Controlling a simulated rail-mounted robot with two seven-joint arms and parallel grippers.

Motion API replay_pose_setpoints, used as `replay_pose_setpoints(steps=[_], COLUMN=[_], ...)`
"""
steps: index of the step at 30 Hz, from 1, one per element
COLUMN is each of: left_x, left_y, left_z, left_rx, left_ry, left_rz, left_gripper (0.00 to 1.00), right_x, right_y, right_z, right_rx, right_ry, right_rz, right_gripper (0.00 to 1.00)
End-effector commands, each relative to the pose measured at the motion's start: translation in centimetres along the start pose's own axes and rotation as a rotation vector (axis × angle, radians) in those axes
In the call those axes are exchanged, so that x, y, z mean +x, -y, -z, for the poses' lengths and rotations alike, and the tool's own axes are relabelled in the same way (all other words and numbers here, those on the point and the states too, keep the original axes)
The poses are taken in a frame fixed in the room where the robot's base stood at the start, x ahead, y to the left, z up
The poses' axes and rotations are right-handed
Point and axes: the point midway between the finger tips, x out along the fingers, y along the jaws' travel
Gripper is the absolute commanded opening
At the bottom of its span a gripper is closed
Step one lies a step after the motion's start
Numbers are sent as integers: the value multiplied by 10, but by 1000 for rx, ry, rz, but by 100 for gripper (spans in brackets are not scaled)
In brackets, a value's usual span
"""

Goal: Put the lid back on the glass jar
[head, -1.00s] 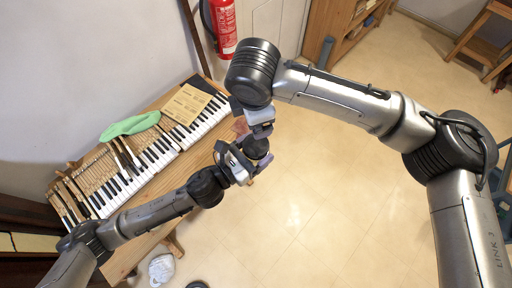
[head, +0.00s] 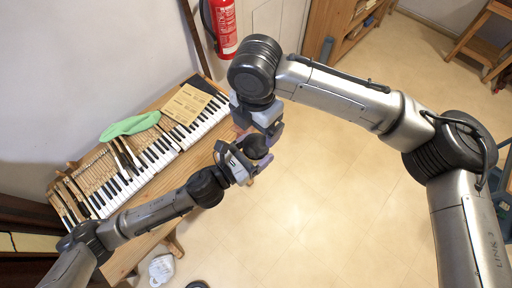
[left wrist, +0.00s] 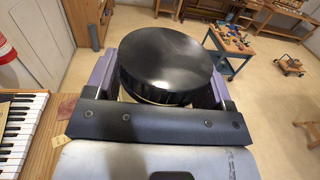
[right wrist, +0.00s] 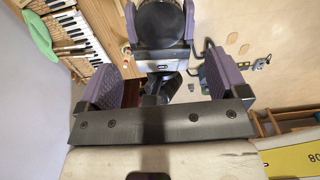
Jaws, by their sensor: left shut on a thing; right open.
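The round black lid (left wrist: 168,60) lies flat across the top of what my left gripper (left wrist: 168,78) holds, with a thin pale-gold edge below it. The glass jar is hidden under the lid, so its body cannot be made out. The lid also shows in the right wrist view (right wrist: 162,20) and as a dark round shape in the head view (head: 256,146). My left gripper is shut with its purple fingers on either side of the jar, in the air past the bench edge. My right gripper (right wrist: 162,62) is open and empty, just above and apart from the lid.
The piano keyboard (head: 155,160) lies on a wooden bench, with a green cloth (head: 130,126) and a brown paper sheet (head: 187,104) on it. A red extinguisher (head: 223,28) hangs on the wall. The floor below the grippers is open.

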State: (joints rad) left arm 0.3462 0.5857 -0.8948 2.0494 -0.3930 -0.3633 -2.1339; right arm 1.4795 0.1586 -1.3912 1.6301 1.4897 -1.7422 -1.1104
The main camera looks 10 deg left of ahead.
Motion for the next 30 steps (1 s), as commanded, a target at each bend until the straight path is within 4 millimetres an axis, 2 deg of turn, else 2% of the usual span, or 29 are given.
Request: replay_pose_setpoints(steps=[18, 30], left_x=[0, 0], left_y=[0, 0], left_z=[-1, -1], left_rx=[0, 1], left_ry=[2, 3], left_rz=[1, 0], left_gripper=[10, 10], right_x=[69, 79], right_y=[0, 0], right_z=[0, 0], right_rx=[3, 3], right_ry=[0, 0], right_rz=[1, 0], right_gripper=[92, 92])
